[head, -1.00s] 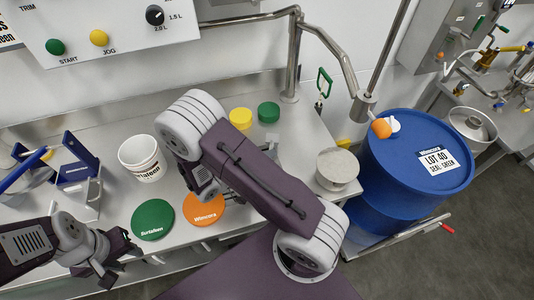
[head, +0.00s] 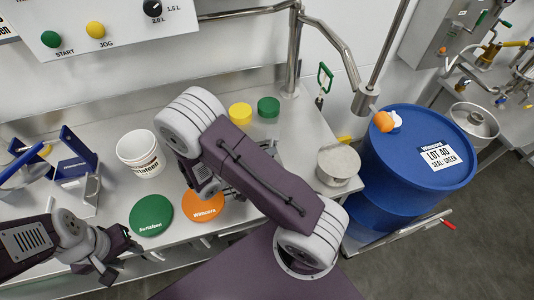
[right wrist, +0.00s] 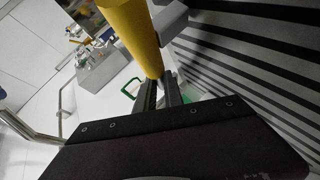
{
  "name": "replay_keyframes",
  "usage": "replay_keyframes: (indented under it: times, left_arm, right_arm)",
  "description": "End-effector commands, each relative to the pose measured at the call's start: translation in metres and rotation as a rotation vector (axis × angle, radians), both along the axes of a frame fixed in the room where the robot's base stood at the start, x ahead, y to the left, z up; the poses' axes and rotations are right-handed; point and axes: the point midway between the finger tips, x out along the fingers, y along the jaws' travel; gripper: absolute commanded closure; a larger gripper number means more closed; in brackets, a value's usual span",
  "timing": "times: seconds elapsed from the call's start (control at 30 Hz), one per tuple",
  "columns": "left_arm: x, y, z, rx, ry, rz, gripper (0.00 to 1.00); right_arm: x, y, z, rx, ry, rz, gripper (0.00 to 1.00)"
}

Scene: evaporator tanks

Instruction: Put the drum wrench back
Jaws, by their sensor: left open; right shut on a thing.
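In the right wrist view my right gripper (right wrist: 160,92) is shut on a thick yellow bar (right wrist: 130,30), which appears to be the drum wrench's handle. The bar runs up out of the picture, so its far end is hidden. In the head view the right gripper is mostly hidden behind my arm above the bench, near the orange lid (head: 203,205), and the held bar cannot be made out there. My left gripper (head: 118,262) is open and empty at the bench's front left, below the green lid (head: 151,215).
A white tub (head: 139,152) and blue bracket stand (head: 80,160) are at left. Yellow (head: 240,114) and green (head: 268,107) caps lie behind my right arm. A round steel pot (head: 338,166) sits near the bench's right end. A blue drum (head: 420,150) stands beyond it.

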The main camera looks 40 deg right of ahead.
Motion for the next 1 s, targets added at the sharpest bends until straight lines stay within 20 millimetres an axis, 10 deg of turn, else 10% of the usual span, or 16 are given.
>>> replay_keyframes:
  times: [0.23, 0.37, 0.7, 1.0]
  left_arm:
    - [0.0, 0.0, -0.006, 0.0, 0.0, 0.0, 0.57]
    - [0.0, 0.0, -0.005, 0.0, 0.0, 0.0, 0.57]
    - [0.0, 0.0, -0.004, 0.0, 0.0, 0.0, 0.57]
    - [0.0, 0.0, 0.001, 0.0, 0.0, 0.0, 0.57]
  right_arm:
    - [0.0, 0.0, -0.005, -0.001, 0.0, 0.0, 1.0]
    - [0.0, 0.0, -0.004, -0.001, 0.0, 0.0, 0.62]
    - [0.0, 0.004, -0.003, 0.0, -0.001, 0.002, 0.62]
    - [-0.01, 0.06, 0.022, 0.001, -0.003, 0.005, 0.62]
